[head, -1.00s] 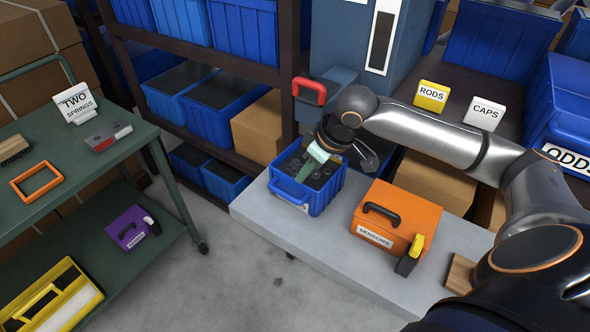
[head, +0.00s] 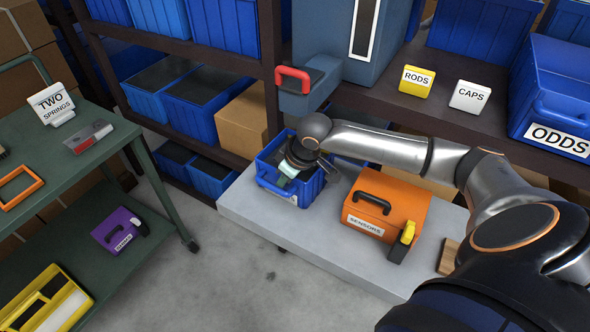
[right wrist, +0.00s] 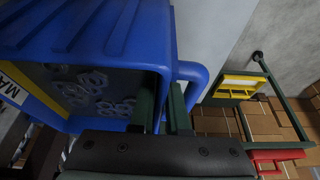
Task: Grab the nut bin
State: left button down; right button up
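The nut bin is a blue open bin (head: 309,190) with a partly hidden white label, on the left end of a grey table. In the right wrist view, the bin (right wrist: 100,32) fills the upper left, with grey hex nuts inside. My right gripper (head: 286,177) is down at the bin. In the right wrist view, its two green fingers (right wrist: 163,103) stand either side of the bin's blue wall, next to the bar handle. I cannot tell whether they press on the wall. My left gripper is not in view.
An orange sensors case (head: 400,205) stands on the grey table (head: 310,240) right of the bin. Behind are shelves with blue bins and a cardboard box (head: 243,120). A green cart (head: 105,165) stands at the left, with open floor between.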

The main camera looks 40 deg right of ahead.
jog(key=shift+w+f, duration=0.15)
jog(key=shift+f, duration=0.2)
grip_shut()
jog(key=shift+r, duration=0.1)
dwell(1.3)
